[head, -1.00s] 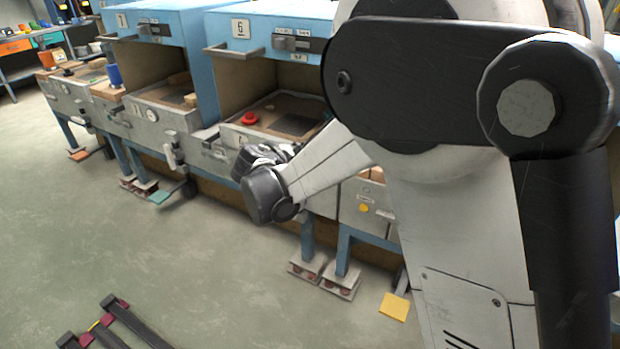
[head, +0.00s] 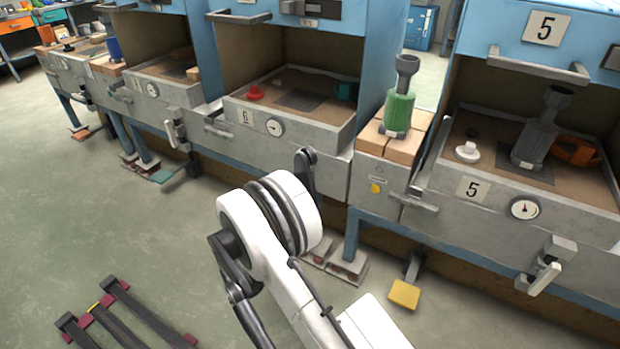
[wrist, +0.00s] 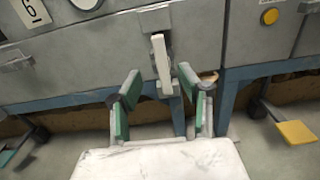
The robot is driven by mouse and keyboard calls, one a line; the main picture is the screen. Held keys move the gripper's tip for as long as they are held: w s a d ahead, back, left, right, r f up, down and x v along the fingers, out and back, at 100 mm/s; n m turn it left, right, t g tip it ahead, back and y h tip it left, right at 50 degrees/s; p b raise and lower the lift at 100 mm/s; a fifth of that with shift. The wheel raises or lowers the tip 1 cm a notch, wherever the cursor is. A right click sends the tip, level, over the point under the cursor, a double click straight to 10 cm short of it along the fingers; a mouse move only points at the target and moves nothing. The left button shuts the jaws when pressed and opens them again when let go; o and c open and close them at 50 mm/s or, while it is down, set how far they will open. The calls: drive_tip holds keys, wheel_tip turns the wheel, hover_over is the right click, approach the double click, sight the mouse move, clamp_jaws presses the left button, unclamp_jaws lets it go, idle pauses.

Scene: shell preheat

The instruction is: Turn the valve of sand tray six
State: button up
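Sand tray six (head: 300,125) is a grey-fronted tray with a "6" plate (head: 246,117) and a round gauge (head: 275,127). In the wrist view its valve (wrist: 160,55) is a pale lever hanging down from a grey block on the tray front. My gripper (wrist: 157,84) is open, with green-padded fingers on either side of the lever's lower end. I see no clear contact, and the depth is hard to judge. In the head view my pale wrist and arm stand before the tray front, and the valve is hidden or not distinguishable there.
Sand tray five (head: 460,215) stands to the right, with its own gauge and valve (head: 545,270). A green cylinder (head: 398,112) stands on blocks between the trays. A yellow pedal (head: 404,294) juts out below. A dark frame (head: 125,310) lies on the floor at left; the floor between is clear.

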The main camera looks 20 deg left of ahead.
drive_tip(key=b+x, duration=0.3)
drive_tip(key=x, duration=1)
drive_tip(key=shift+w+f+b, duration=0.25)
drive_tip(key=shift+f+b, duration=0.05)
drive_tip(key=shift+b, duration=0.1)
clamp_jaws()
